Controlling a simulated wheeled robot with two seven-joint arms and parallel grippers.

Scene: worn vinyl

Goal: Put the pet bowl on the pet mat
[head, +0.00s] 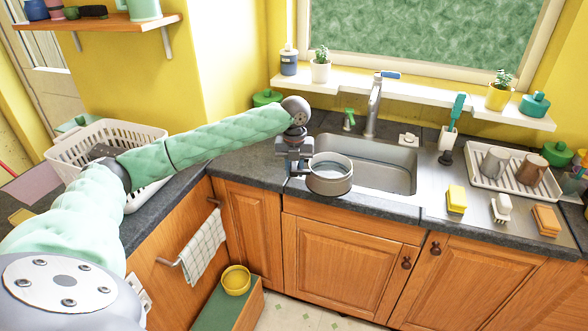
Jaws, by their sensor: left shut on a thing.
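A round grey metal bowl (330,183), which looks like the pet bowl, is held upright at the front edge of the sink. My left gripper (299,168) is shut on the bowl's left side. The bowl covers part of the sink's front left rim; I cannot tell whether it touches the counter. I cannot pick out the pet mat with certainty in this view. My right gripper is not in view.
The sink (378,165) has a faucet (374,105) behind it. A dish rack (513,178) with cups, a yellow sponge (456,199) and brushes stand to the right. A white basket (75,152) stands left. Below, a yellow bowl (236,279) sits on a green-topped wooden box (213,308).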

